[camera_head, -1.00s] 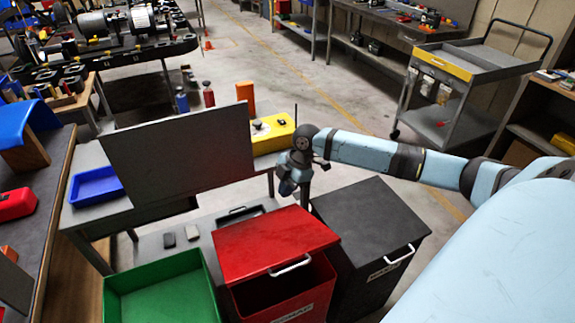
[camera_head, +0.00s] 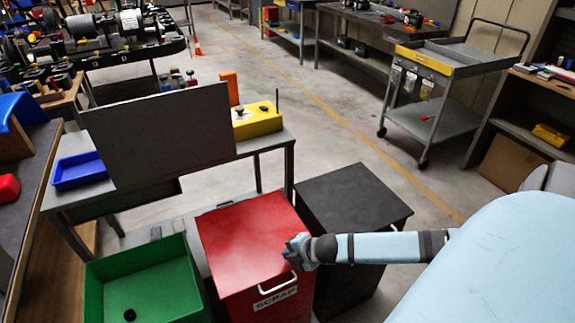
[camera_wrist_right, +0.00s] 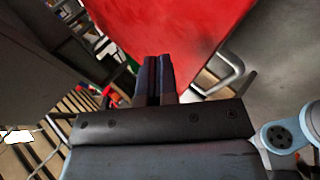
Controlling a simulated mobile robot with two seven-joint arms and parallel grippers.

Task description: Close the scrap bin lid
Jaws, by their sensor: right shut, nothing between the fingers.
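The red scrap bin (camera_head: 244,300) stands in the lower middle of the head view, with a SCRAP label on its front. Its red lid (camera_head: 240,235) lies flat over the bin, and I see no gap at the front edge. A pale handle (camera_head: 278,283) sits at the lid's front edge. My right gripper (camera_head: 292,250) is at the right front part of the lid, close to the handle; I cannot tell if it touches. In the right wrist view its fingers (camera_wrist_right: 154,78) are together and empty, with the red lid (camera_wrist_right: 180,30) beyond them. My left gripper is not in view.
A dark grey bin (camera_head: 350,200) stands right beside the red one, partly behind my right arm. A green open bin (camera_head: 180,270) stands on the left. A table with a blue tray (camera_head: 80,170) and an upright grey panel (camera_head: 160,140) is behind.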

